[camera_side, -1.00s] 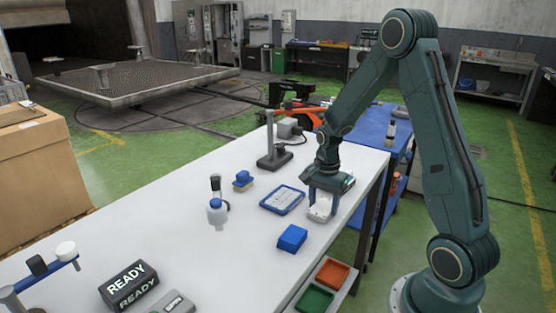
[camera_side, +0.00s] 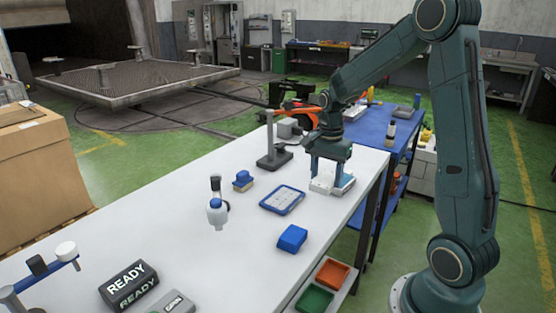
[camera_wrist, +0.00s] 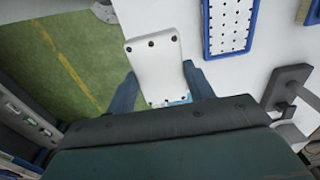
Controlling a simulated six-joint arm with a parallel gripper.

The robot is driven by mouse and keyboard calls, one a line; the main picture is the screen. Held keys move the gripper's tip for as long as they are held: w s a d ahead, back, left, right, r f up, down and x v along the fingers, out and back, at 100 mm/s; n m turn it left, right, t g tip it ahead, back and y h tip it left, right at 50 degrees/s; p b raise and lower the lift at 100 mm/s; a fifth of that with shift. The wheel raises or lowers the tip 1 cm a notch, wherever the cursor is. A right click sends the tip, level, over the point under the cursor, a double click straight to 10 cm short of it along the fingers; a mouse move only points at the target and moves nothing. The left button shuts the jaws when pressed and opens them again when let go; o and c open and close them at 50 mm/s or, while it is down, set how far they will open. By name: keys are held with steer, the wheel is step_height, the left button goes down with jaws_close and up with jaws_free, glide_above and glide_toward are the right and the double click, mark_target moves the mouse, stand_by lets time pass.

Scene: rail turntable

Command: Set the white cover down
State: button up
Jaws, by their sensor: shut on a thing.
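My gripper (camera_side: 330,180) is shut on the white cover (camera_side: 322,187) near the right edge of the white table. The cover also shows in the wrist view (camera_wrist: 155,65) as a white plate with dark screw heads, between the two blue fingers of my gripper (camera_wrist: 162,88). In the wrist view its outer end overlaps the green floor beyond the table edge. In the side view it is low over the tabletop; I cannot tell whether it touches. The fingers hide part of it.
A blue-framed white panel with rows of dots (camera_side: 282,200) lies left of the cover and also shows in the wrist view (camera_wrist: 228,25). A blue block (camera_side: 292,238) lies nearer the front. A grey stand (camera_side: 274,158) is behind left. A blue cart (camera_side: 370,130) is beyond the table.

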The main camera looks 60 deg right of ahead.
mark_target(325, 178)
step_height(325, 178, up, 11)
stand_by(0.3)
steer(key=shift+w+f, duration=0.15)
stand_by(0.5)
steer(key=w+a+r, duration=0.1)
steer(key=w, duration=1.1)
steer(key=shift+w+a+r, duration=0.15)
steer(key=shift+w, duration=0.15)
step_height(325, 178, down, 16)
steer(key=shift+r, duration=0.1)
steer(key=shift+f, duration=2.1)
steer(key=shift+f, duration=0.1)
